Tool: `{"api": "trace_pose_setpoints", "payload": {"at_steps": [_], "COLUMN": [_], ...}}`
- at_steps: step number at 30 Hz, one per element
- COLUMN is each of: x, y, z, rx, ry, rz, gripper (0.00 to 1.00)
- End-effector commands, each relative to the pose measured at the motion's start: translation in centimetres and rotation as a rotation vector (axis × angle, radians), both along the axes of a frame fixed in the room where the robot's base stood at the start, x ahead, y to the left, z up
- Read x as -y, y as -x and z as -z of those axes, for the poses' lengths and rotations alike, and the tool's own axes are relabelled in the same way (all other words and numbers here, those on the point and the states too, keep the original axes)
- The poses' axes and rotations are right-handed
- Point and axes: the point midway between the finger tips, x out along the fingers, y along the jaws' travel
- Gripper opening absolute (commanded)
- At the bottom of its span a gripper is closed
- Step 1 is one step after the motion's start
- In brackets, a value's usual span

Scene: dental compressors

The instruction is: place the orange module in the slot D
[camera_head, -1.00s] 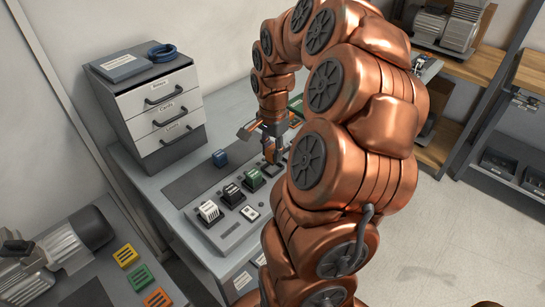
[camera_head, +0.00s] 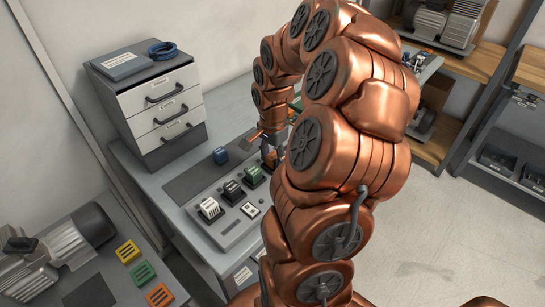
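An orange module (camera_head: 270,159) stands upright at the far right end of the row on the grey panel (camera_head: 232,234), beyond the green module. My gripper (camera_head: 268,150) is right at this module, pointing down. My arm covers part of both, and I cannot tell whether the fingers close on the module or how deep it sits. In the same row are a white module (camera_head: 209,209), a black module (camera_head: 232,191) and a green module (camera_head: 253,176). The slot letters are too small to read, so I cannot tell which is D.
A blue module (camera_head: 220,155) stands on the dark mat (camera_head: 195,184) behind the row. A drawer unit (camera_head: 155,103) stands at the back left. Yellow (camera_head: 127,252), green (camera_head: 142,273) and orange (camera_head: 158,296) vented blocks lie on the left bench, beside a motor (camera_head: 65,243).

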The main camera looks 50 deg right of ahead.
Motion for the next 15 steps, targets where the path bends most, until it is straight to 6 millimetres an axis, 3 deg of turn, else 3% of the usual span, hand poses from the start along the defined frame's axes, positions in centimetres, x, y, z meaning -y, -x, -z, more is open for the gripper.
{"api": "trace_pose_setpoints", "payload": {"at_steps": [15], "x": [0.04], "y": [-0.10], "z": [-0.74], "rx": [0.003], "ry": [0.002], "rz": [0.001], "gripper": [0.55]}}
